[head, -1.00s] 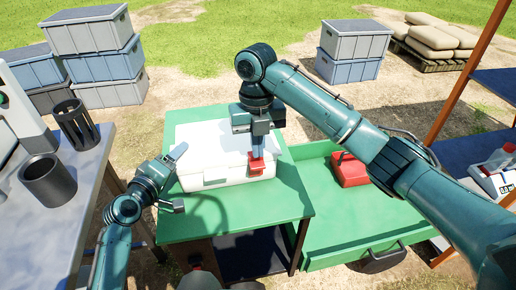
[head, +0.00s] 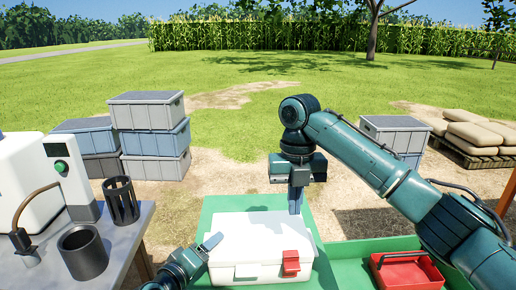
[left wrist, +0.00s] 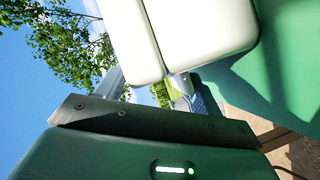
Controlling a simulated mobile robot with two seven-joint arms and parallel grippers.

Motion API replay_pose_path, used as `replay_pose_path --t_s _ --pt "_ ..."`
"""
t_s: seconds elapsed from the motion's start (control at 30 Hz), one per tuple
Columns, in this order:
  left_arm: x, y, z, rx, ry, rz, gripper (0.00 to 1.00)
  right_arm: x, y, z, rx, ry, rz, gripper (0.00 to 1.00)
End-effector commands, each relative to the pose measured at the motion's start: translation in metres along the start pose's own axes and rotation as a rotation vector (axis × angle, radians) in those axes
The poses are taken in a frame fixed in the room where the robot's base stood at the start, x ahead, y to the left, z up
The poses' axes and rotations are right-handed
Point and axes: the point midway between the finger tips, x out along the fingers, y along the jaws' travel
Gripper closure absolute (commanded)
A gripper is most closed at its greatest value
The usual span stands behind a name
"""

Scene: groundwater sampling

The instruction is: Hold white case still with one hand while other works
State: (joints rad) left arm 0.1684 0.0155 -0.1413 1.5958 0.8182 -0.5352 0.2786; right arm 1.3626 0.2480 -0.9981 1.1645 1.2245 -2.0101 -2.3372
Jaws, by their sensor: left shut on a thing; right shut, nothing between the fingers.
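The white case (head: 250,232) lies closed on a green table (head: 212,208), with a red latch (head: 291,263) on the right part of its front. My left gripper (head: 208,250) is at the case's left front corner and is shut on the case. In the left wrist view the case's pale shell (left wrist: 205,30) shows its seam close to my left fingers (left wrist: 150,88). My right gripper (head: 295,205) points down above the case's right back part, shut and empty, apart from the red latch. The lower part of my left arm is cut off by the frame.
A red open-topped box (head: 405,272) stands on the green surface at right. At left, a grey bench (head: 50,262) bears a dark cup (head: 83,252), a black slotted holder (head: 121,201) and a white machine (head: 22,185). Grey and blue crates (head: 150,140) stand behind.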

Motion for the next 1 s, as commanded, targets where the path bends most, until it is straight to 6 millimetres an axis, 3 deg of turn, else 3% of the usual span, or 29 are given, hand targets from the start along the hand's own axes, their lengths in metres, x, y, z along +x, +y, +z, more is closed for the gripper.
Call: replay_pose_path --t_s 0.03,0.3,0.63,0.77,1.0 --pt "0.000 -0.008 0.007 0.013 -0.018 -0.018 0.31 0.001 0.000 0.000 0.000 0.000 0.000 1.00" --pt "0.000 -0.006 0.006 0.007 -0.016 -0.014 0.09 0.001 0.000 0.000 0.000 0.000 0.000 1.00" --pt "-0.005 -0.004 0.003 0.005 -0.008 -0.008 0.08 0.001 0.000 0.000 0.000 0.000 0.000 1.00" --pt "-0.022 -0.004 0.003 0.005 -0.007 -0.009 0.08 0.001 0.000 0.000 0.000 0.000 0.000 1.00" --pt "-0.074 -0.004 0.004 0.008 -0.011 -0.012 0.08 0.000 0.000 0.000 0.000 0.000 0.000 1.00"
